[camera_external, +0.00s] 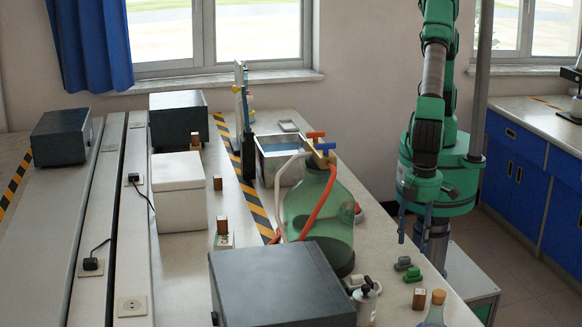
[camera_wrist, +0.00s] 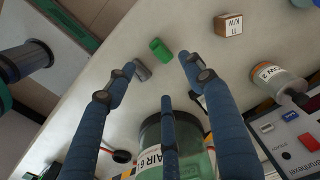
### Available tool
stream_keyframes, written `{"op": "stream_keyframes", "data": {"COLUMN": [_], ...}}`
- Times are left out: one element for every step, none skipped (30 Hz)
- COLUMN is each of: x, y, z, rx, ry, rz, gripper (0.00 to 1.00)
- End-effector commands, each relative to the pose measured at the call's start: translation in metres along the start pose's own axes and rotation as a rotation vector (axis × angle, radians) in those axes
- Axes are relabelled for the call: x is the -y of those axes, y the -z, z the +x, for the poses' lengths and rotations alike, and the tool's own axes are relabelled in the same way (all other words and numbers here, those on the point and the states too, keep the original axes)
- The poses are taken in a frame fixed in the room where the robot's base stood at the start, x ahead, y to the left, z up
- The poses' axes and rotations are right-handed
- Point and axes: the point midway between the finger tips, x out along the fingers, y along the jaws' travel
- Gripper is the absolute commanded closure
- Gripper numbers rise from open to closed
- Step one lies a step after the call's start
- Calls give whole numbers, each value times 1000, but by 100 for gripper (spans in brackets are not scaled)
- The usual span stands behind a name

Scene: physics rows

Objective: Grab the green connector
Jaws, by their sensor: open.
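The green connector (camera_wrist: 160,49) is a small green block on the pale bench top; in the wrist view it lies between and slightly beyond the tips of my gripper (camera_wrist: 157,64). It also shows in the external view (camera_external: 412,274) near the bench's right edge. A similar grey connector (camera_wrist: 141,70) lies close beside it, near my left fingertip; in the external view it is just behind the green one (camera_external: 402,263). My gripper (camera_external: 415,238) points down, open and empty, above and behind the connectors. Its blue fingers are spread and appear apart from both.
A wooden block (camera_wrist: 229,24) lies near the green connector. A large green glass bottle (camera_external: 325,215) with red tubing stands close to the left. A small glass jar (camera_external: 366,298) and a dark grey box (camera_external: 280,285) are nearer the front. The bench edge is close on the right.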

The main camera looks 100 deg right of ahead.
Motion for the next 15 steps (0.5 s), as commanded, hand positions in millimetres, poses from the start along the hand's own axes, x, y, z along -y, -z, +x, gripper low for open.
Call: {"op": "stream_keyframes", "data": {"x": [0, 0, 0, -1, -1, 0, 0, 0, 0, 0, 0, 0, 0, 0, 0], "y": [0, 0, 0, 0, 0, 0, 0, 0, 0, 0, 0, 0, 0, 0, 0], "z": [10, 15, 22, 27, 31, 36, 40, 43, 47, 49, 52, 54, 55, 56, 56], "rx": [1, 1, 1, 1, 1, 1, 0, 0, 0, 0, 0, 0, 0, 0, 0], "ry": [-1, -1, -2, -2, -2, -1, 0, 0, 0, 0, 0, 0, 0, 0, 0], "rz": [0, 0, 0, 0, 0, 0, 0, 0, 0, 0, 0, 0, 0, 0, 0], "gripper": [47, 47, 47, 47, 47, 47, 47, 47, 47, 47, 47, 47, 47, 47, 47]}}
